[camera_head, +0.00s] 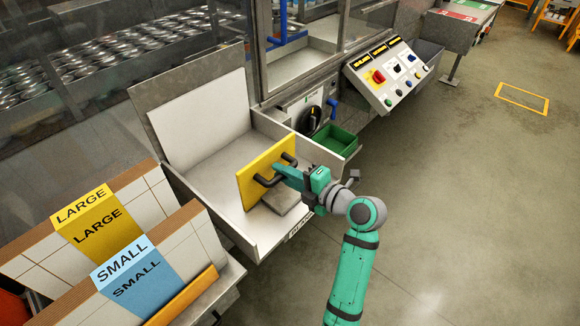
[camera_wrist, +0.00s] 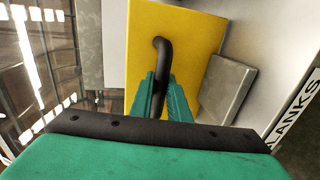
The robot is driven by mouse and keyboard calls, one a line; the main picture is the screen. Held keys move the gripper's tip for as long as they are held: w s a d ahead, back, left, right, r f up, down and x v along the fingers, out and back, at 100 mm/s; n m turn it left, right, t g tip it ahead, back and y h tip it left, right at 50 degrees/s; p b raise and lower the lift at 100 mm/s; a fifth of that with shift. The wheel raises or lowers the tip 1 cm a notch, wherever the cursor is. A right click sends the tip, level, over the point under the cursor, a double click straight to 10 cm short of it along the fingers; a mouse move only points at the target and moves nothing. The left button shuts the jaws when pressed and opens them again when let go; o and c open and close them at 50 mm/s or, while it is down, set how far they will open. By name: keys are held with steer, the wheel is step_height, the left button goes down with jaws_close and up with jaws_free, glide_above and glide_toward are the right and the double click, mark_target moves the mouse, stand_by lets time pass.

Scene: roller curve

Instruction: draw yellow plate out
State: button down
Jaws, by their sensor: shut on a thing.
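The yellow plate (camera_head: 258,178) stands upright and a little tilted over the grey metal tray (camera_head: 205,160) in the head view. It carries two black handles on its near face. My gripper (camera_head: 282,177) is shut on a black handle (camera_wrist: 160,62) of the plate. In the wrist view the green fingers (camera_wrist: 163,98) close around the lower part of this handle, and the yellow plate (camera_wrist: 190,35) fills the middle behind it. I cannot tell whether the plate's lower edge touches the tray.
A grey block (camera_head: 285,200) lies in the tray beside the plate. A green bin (camera_head: 335,140) and a control panel (camera_head: 390,72) stand to the right. Cartons labelled LARGE (camera_head: 82,207) and SMALL (camera_head: 122,262) stand at the left.

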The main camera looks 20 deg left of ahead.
steer(key=shift+s+d, duration=0.2)
steer(key=shift+d, duration=0.2)
steer(key=c, duration=1.7)
jaws_free()
steer(key=v, duration=1)
steer(key=shift+s+d+r, duration=0.1)
steer(key=shift+s+d, duration=0.05)
steer(key=shift+d, duration=0.15)
